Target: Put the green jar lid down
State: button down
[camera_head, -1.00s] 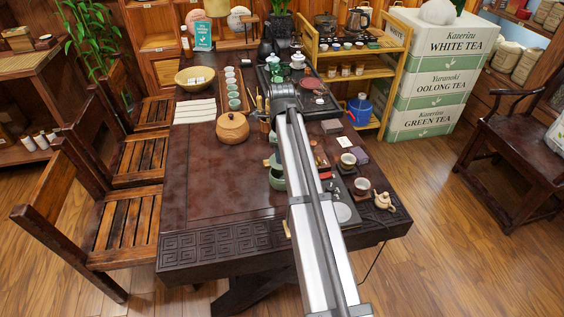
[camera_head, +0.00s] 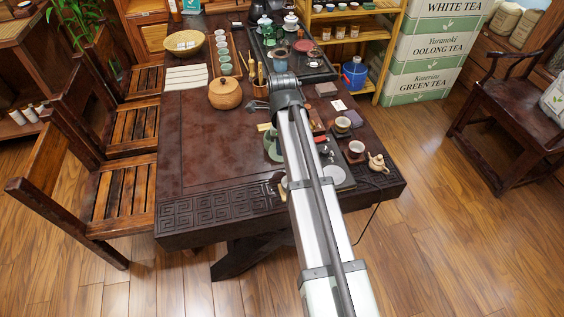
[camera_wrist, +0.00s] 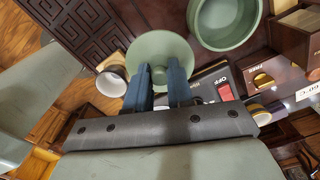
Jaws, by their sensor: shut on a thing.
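The green jar lid (camera_wrist: 160,48) is a round pale green disc in the wrist view, at the two blue fingertips of my gripper (camera_wrist: 160,74). In the head view the green jar (camera_head: 271,146) shows just left of my arm. My arm hides the gripper there, and I cannot make out the lid. The lid's height above the table is hard to tell.
A small cup (camera_wrist: 111,82) is close left of the lid. A device with a red switch (camera_wrist: 225,92) lies to the right. In the head view, the left part of the table (camera_head: 215,150) is clear. A lidded round wooden container (camera_head: 225,93) stands farther back.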

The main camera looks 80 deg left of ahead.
aim_at(282, 169)
jog(key=shift+f, duration=3.95)
jog(key=shift+f, duration=0.15)
jog(key=c, duration=1)
grip_release()
notch_tip(282, 169, up, 12)
jog(key=shift+r, duration=0.2)
